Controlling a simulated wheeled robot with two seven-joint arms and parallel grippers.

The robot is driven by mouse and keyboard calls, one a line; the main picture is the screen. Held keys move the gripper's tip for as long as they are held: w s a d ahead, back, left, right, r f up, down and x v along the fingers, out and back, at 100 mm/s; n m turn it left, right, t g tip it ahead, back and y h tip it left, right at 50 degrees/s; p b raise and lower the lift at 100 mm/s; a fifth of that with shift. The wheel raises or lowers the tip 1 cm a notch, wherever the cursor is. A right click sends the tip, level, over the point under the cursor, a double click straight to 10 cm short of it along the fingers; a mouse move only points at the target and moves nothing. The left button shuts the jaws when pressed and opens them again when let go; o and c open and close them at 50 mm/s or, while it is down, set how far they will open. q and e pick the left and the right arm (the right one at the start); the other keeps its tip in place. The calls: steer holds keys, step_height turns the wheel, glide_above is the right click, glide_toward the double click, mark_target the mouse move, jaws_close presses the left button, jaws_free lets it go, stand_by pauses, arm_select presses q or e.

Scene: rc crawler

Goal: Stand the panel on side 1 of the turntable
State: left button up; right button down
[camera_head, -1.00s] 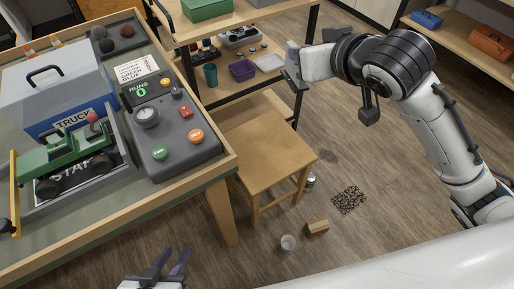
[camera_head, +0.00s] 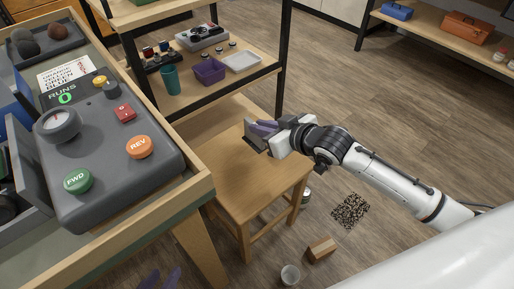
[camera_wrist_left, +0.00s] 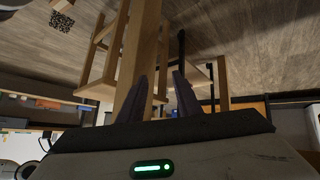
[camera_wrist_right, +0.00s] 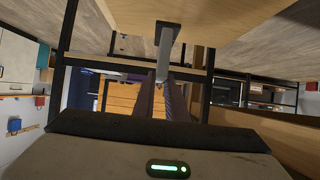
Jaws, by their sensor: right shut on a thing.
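My right gripper (camera_head: 264,129) is shut on a thin grey piece (camera_head: 256,141), apparently the panel, and holds it over the wooden stool. In the right wrist view the piece (camera_wrist_right: 164,45) appears edge-on between the fingers, with a wider dark foot at its far end. My left gripper (camera_head: 160,279) shows only its purple fingertips at the bottom edge of the head view. In the left wrist view its fingers (camera_wrist_left: 160,95) are apart with nothing between them. I cannot make out a turntable in any view.
The wooden stool (camera_head: 230,165) stands beside the bench, which carries a grey control console (camera_head: 105,165). Behind it a shelf holds a teal cup (camera_head: 170,79), a purple bin (camera_head: 210,71) and a white tray (camera_head: 242,62). A small box (camera_head: 321,248) and a cup (camera_head: 290,275) are on the floor.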

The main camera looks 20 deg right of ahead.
mark_target(261, 141)
steer(key=shift+f+b, duration=0.9)
steer(key=shift+f, duration=1.7)
steer(key=shift+f, duration=0.15)
steer(key=c, duration=1.8)
jaws_free()
